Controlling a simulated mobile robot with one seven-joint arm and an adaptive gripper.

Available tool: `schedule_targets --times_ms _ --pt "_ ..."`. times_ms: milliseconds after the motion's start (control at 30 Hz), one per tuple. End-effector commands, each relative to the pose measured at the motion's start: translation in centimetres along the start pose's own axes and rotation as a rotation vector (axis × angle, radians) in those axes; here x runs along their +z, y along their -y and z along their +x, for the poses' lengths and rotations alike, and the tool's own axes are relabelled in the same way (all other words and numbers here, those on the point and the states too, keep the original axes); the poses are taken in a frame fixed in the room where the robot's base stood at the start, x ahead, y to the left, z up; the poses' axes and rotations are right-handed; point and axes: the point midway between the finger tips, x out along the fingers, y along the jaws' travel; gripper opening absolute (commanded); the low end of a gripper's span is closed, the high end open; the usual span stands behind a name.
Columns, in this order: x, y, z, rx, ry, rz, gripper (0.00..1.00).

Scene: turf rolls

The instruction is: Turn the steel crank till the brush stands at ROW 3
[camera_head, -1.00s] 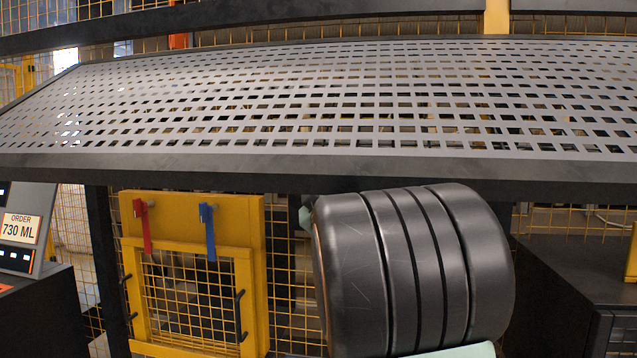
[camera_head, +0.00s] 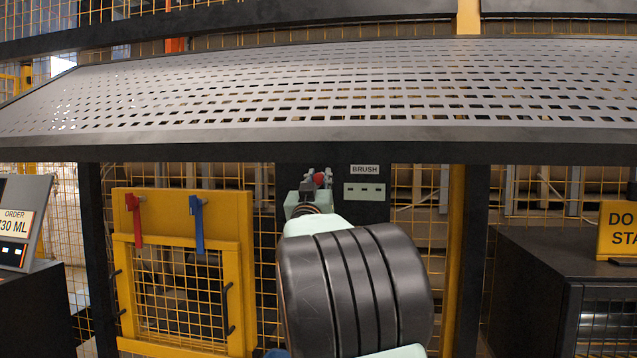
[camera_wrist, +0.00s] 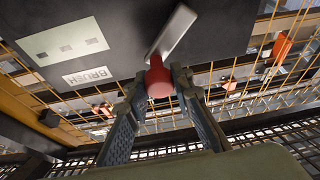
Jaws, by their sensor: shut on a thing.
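The steel crank (camera_wrist: 173,34) shows in the wrist view as a bright flat bar on a dark panel, slanting up to the right from its red knob (camera_wrist: 158,80). My gripper (camera_wrist: 157,92) has its two fingers on either side of the red knob and is shut on it. In the head view the red knob (camera_head: 320,180) shows small at my gripper (camera_head: 316,186), under the sloped table; the crank bar cannot be made out there. A BRUSH label (camera_head: 365,169) sits right of it, also seen in the wrist view (camera_wrist: 88,76). I cannot make out the brush or row marks.
My dark arm link hides much of the lower middle. A perforated sloped table (camera_head: 300,140) spans above. A yellow gate (camera_head: 245,270) with red (camera_head: 133,215) and blue (camera_head: 197,220) handles stands left. A dark cabinet (camera_head: 530,270) stands right.

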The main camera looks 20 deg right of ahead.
Motion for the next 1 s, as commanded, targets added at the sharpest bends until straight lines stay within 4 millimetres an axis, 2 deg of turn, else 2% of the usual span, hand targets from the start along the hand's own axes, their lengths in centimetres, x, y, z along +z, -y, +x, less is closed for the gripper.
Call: schedule_targets --times_ms 533,1000 --pt "2.6 -1.5 -0.7 0.202 0.000 0.480 0.00" --pt "5.0 -1.7 -1.7 0.372 0.001 0.892 0.00"
